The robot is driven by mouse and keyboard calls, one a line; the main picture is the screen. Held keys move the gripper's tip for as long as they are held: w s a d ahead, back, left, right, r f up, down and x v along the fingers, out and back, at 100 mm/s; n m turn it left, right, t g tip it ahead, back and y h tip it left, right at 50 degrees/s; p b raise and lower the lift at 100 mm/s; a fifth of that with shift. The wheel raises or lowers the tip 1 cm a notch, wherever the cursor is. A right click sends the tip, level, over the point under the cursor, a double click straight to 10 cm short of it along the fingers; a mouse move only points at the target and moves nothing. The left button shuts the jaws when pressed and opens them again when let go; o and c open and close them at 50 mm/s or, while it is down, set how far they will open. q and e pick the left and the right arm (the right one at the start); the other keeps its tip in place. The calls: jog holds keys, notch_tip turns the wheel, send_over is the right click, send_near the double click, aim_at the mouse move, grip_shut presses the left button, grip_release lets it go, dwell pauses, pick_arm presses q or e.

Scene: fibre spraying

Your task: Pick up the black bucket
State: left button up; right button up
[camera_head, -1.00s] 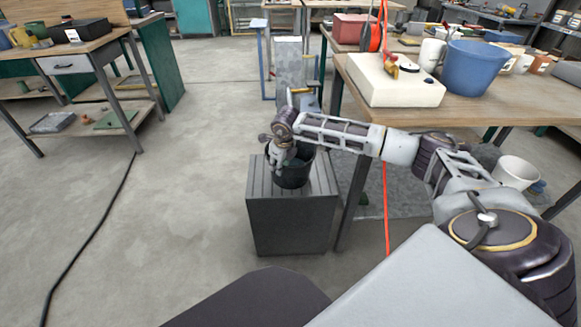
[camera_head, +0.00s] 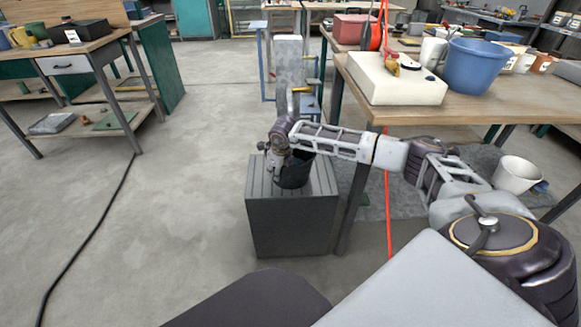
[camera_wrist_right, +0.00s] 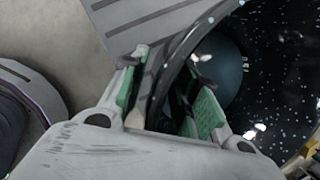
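The black bucket (camera_head: 294,174) stands on the dark grey slatted box in the head view, looking slightly tilted. My right gripper (camera_head: 277,168) is at its left rim. In the right wrist view, the bucket (camera_wrist_right: 262,75) fills the right side, with a dark, speckled inside. The right gripper (camera_wrist_right: 168,103) has its two green-padded fingers on either side of the bucket's wall. A gap shows between the fingers, so it looks open around the rim. Contact with the wall is unclear. My left gripper is not in view.
The slatted box (camera_head: 290,225) stands beside a wooden table (camera_head: 490,108) bearing a blue bucket (camera_head: 475,67) and a white box (camera_head: 395,82). A red cable (camera_head: 388,215) hangs from above. A white bucket (camera_head: 516,174) stands under the table. The floor at left is mostly clear.

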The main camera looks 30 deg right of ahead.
grip_shut()
dwell(0.4)
